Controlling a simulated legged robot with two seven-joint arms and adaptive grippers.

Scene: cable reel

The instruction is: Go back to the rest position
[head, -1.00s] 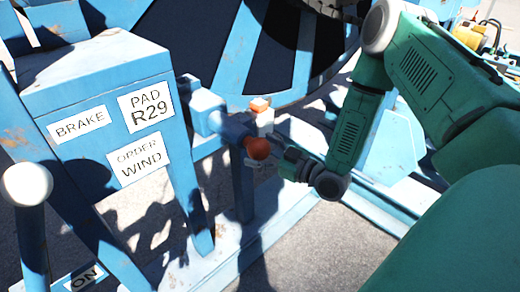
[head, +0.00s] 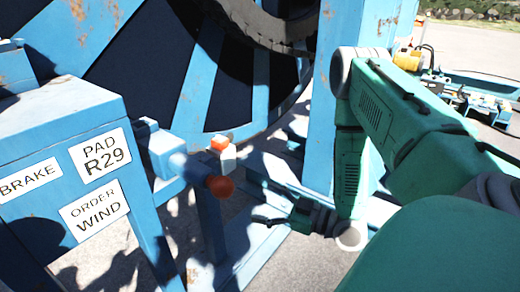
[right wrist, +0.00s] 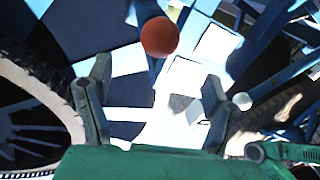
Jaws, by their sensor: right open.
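My right gripper (head: 284,220) is open and empty in the head view, low and right of the red-orange knob (head: 220,186). The knob sits on the end of a blue shaft beside the control box. A clear gap separates gripper and knob. In the right wrist view the two fingers (right wrist: 152,105) stand apart with nothing between them, and the knob (right wrist: 159,37) shows above them. My left gripper is not in view.
A blue control box (head: 60,110) with labels BRAKE, PAD R29 and ORDER WIND stands at left. A white block with an orange top (head: 223,150) sits behind the knob. The large cable reel (head: 250,75) fills the back. Bare ground (head: 310,265) lies below my right arm.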

